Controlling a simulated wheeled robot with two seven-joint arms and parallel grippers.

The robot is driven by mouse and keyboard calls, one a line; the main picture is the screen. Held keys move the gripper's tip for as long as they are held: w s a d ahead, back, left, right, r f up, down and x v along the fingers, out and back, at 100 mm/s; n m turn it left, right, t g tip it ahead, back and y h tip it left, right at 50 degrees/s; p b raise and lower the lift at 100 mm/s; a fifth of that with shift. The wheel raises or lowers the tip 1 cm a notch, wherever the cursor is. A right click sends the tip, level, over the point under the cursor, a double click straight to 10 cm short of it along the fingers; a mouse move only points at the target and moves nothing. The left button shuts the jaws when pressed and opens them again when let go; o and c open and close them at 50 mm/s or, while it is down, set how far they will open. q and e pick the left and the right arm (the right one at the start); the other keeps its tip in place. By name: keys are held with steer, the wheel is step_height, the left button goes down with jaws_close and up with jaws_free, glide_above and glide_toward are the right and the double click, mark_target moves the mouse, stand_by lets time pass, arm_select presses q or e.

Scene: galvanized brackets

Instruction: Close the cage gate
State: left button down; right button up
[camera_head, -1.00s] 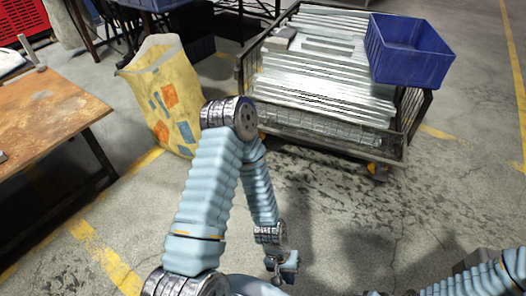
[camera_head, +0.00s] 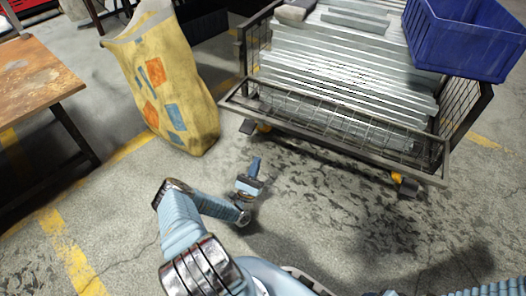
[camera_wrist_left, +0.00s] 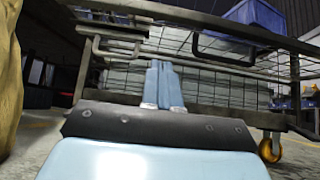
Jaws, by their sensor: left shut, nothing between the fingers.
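The cage gate (camera_head: 330,132) is the wire-mesh front panel of the metal cage cart (camera_head: 485,105). In the head view it leans outward from the cart's front, its top rail standing away from the load. My left gripper (camera_head: 256,164) is shut and empty, low in front of the gate's left part and apart from it in the head view. In the left wrist view, the blue fingers (camera_wrist_left: 163,82) are together and point toward the cart. The gate's rail and mesh (camera_wrist_left: 205,52) show above and behind them; contact cannot be told. My right gripper is out of view.
Long galvanized brackets (camera_head: 345,65) fill the cart, with a blue crate (camera_head: 465,45) at its right. A yellow printed sack (camera_head: 170,85) stands left of the cart. A rusty-topped table (camera_head: 35,80) is at far left.

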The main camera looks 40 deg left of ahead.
arm_select(q)
steer(key=w+r, duration=0.6)
steer(key=r, duration=0.4)
steer(key=shift+a+r, duration=0.35)
steer(key=shift+a, duration=0.1)
steer(key=shift+p, duration=0.3)
